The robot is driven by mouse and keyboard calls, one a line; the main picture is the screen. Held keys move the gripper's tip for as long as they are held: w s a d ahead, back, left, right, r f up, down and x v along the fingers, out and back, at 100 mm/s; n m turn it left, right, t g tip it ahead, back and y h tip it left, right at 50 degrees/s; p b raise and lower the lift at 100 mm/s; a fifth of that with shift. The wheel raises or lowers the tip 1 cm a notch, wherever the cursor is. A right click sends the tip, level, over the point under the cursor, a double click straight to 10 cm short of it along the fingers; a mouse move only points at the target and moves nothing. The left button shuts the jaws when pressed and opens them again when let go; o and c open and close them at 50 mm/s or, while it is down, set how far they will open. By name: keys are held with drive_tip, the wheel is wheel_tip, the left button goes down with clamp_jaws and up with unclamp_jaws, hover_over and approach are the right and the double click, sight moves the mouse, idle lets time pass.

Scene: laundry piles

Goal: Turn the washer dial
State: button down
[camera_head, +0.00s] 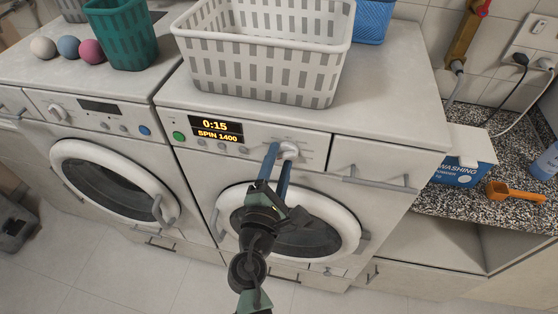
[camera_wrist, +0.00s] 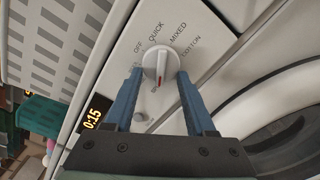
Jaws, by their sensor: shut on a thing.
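The washer (camera_head: 170,155) on the right has a lit display reading "0:15" and "SPIN 1400". Its white round dial (camera_head: 289,150) sits on the front panel right of the display. In the wrist view the dial (camera_wrist: 160,62) has a red pointer mark, with labels OFF, QUICK, MIXED and COTTON around it. The red mark is on the side of the dial toward my gripper, away from these labels. My gripper (camera_head: 280,155) has its blue fingers on either side of the dial and is shut on it; the fingers also show in the wrist view (camera_wrist: 158,75).
A grey-white basket (camera_head: 265,55) stands on the washer top above the panel. A second machine (camera_head: 90,135) stands at left, with a teal basket (camera_head: 122,35) and several balls on top. A washing powder box (camera_head: 462,155) and orange scoop (camera_head: 515,192) lie at right.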

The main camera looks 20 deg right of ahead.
drive_tip(key=shift+c, duration=1.2)
unclamp_jaws()
drive_tip(key=b+v, duration=0.2)
drive_tip(key=v, duration=1.1)
drive_tip(key=shift+b, duration=0.35)
